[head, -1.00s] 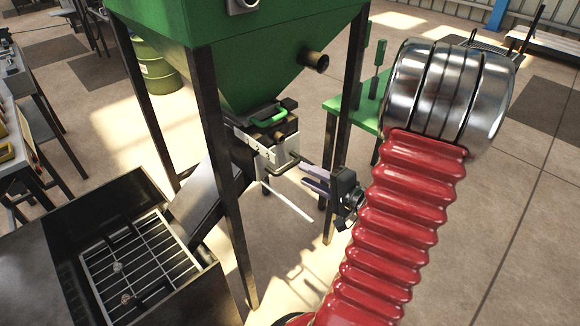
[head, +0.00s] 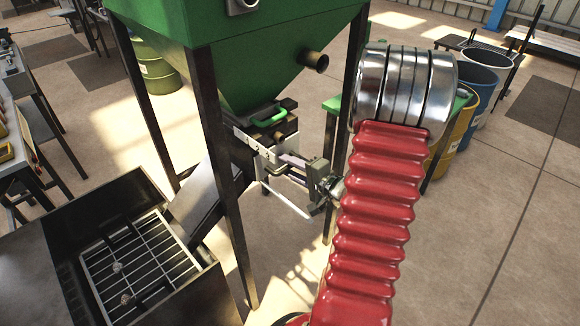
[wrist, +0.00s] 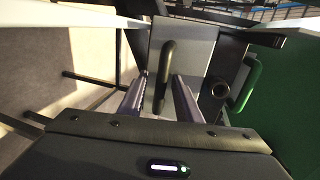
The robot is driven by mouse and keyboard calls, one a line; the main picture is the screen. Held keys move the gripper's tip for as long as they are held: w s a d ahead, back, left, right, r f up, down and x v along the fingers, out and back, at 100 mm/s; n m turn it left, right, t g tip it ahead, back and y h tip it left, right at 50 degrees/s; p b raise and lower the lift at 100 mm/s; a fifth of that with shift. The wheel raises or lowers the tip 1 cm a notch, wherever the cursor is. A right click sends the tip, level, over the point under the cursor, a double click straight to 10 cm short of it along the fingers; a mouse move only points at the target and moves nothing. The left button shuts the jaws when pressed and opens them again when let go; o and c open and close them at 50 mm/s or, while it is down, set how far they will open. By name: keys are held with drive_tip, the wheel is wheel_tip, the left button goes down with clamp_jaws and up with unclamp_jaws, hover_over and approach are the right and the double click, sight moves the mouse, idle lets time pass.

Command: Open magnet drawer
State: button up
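The magnet drawer (head: 262,153) sits below the green hopper, and its front and handle are mostly hidden by my gripper in the head view. In the wrist view, the pale drawer front (wrist: 197,48) is ahead, with a dark bar handle (wrist: 169,62) standing out from it. My gripper (wrist: 161,84) is open, with one finger on each side of the handle and a visible gap to each finger. In the head view my gripper (head: 288,167) is right at the drawer front. The drawer looks shut.
A green handle (head: 269,115) and a round knob (wrist: 220,88) are beside the drawer front. Dark hopper legs (head: 222,190) stand near my arm. A grated bin (head: 140,265) is at lower left. Barrels (head: 481,80) stand behind my arm at right.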

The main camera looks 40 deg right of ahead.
drive_tip(key=shift+c, duration=0.2)
clamp_jaws()
